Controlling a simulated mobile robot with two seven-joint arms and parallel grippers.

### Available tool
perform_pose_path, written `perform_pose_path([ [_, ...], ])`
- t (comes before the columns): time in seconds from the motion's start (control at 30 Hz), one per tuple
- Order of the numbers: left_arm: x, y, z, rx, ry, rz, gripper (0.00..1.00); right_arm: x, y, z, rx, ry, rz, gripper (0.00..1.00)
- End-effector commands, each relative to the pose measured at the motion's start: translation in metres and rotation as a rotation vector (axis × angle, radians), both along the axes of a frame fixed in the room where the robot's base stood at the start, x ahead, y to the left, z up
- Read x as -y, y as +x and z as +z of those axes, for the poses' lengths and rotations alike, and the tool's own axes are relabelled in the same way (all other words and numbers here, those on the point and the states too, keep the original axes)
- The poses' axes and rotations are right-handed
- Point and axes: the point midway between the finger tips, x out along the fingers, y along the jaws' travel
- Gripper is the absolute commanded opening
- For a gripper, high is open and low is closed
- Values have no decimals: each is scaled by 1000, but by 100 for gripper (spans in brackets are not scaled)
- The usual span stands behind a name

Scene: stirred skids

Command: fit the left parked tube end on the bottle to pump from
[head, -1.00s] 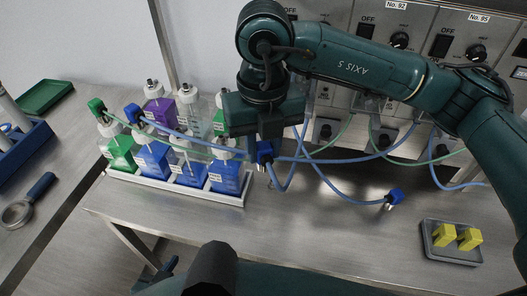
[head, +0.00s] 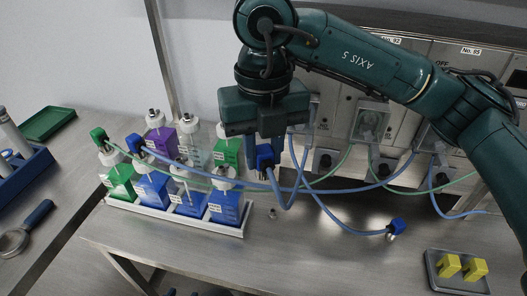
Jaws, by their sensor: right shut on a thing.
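My right gripper (head: 265,140) is shut on a blue tube end (head: 265,156), held above the bench just right of the bottles. A blue tube hangs from it in a loop. A second loose blue tube end (head: 396,227) rests on the bench further right. The bottles stand in a white tray (head: 225,230). Its front row has a green bottle (head: 118,182) and several blue ones, among them the right front bottle (head: 224,208). The back row has a purple bottle (head: 160,141), a clear one (head: 195,152) and a green one (head: 227,153). My left gripper is not seen.
A green tube end (head: 98,135) and a blue one (head: 135,143) sit on front bottles at left, their tubes crossing the tray. A small metal peg (head: 272,213) stands on the bench. A grey tray (head: 462,285) with yellow blocks lies at right. Pumps line the back.

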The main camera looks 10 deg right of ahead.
Motion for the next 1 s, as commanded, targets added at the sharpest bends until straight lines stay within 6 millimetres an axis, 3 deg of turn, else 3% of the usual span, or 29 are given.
perform_pose_path([
  [0.27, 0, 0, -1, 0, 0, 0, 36, -9, 3, 0, 0, 1, 3, 0],
  [1.0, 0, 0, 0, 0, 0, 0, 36, -77, 32, 0, 0, -1, 1, 0],
])
